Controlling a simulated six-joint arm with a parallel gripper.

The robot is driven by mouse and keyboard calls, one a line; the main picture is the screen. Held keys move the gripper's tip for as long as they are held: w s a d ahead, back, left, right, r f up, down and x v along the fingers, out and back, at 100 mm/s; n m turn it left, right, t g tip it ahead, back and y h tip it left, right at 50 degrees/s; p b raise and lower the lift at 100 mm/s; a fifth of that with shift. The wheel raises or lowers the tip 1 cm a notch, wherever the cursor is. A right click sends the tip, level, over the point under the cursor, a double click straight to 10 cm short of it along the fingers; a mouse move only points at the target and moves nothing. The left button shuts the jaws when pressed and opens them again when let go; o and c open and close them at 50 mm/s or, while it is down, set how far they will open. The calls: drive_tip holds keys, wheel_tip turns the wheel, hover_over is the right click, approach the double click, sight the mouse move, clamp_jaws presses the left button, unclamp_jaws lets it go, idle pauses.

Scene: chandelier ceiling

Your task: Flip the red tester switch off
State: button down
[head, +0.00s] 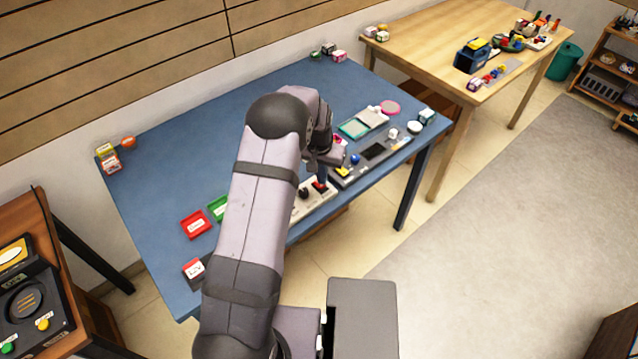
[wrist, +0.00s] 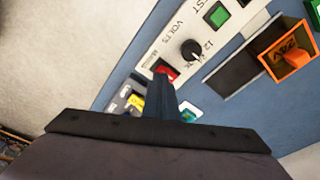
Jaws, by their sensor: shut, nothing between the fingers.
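The red tester switch (wrist: 166,71) sits on a pale panel (wrist: 170,45) marked VOLTS in the wrist view. In the head view the red switch (head: 320,186) shows at the table's front edge, on the light panel (head: 313,204). My gripper (wrist: 161,80) is shut and empty. Its fingertips are right at the red switch and cover part of it. I cannot tell whether they touch it or which way it is tipped. In the head view my gripper (head: 322,176) points down over the panel.
A black knob (wrist: 191,50) and a green square (wrist: 217,15) are on the same panel. A yellow piece (wrist: 137,101) and a teal-topped piece (wrist: 189,114) lie close to my fingers.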

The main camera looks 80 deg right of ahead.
drive_tip(key=shift+f+b, duration=0.55)
drive_tip(key=shift+f, duration=0.2)
idle(1.0)
drive_tip(key=shift+r, duration=0.15)
wheel_tip(320, 180, up, 7)
drive_tip(key=p, duration=0.4)
drive_tip(key=shift+p, duration=0.35)
idle(0.5)
